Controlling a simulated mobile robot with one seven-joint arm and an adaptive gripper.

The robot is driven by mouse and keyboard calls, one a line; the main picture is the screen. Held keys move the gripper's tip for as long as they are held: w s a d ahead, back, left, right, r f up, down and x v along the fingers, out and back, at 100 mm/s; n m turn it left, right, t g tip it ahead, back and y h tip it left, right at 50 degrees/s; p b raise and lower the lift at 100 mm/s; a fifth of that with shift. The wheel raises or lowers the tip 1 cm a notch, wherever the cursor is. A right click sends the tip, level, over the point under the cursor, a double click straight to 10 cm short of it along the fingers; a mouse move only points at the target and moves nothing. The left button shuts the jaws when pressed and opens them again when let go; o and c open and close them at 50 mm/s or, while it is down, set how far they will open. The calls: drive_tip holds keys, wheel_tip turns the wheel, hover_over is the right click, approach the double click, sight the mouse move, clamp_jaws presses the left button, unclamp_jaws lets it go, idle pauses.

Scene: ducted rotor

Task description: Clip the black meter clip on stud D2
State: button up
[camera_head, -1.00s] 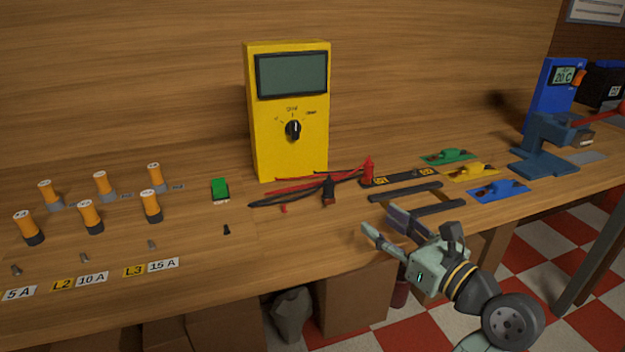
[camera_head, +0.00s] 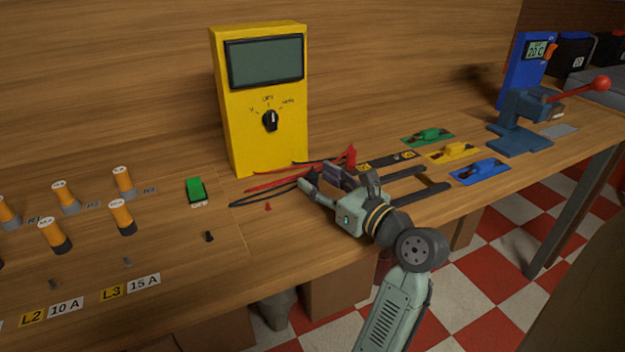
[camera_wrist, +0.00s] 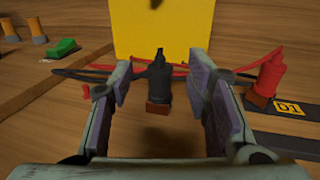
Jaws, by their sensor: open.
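The black meter clip (camera_wrist: 158,82) stands upright between the open fingers of my gripper (camera_wrist: 157,92) in the wrist view, with a gap on either side. It has a brown-red base. The left label reads D1 in the wrist view (camera_wrist: 288,107). The right label (camera_head: 408,154) is too small to read, and a stud at D2 is not clear.
The yellow meter (camera_head: 260,100) stands behind, with red and black leads (camera_head: 270,183) on the bench. Dark bars (camera_head: 420,194) lie right of my gripper. Green, yellow and blue plates (camera_head: 480,171) lie farther right. A green switch (camera_head: 196,190) and orange cylinders (camera_head: 121,216) are at left.

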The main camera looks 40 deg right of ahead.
drive_tip(key=shift+w, duration=1.35)
drive_tip(key=shift+c, duration=0.5)
clamp_jaws()
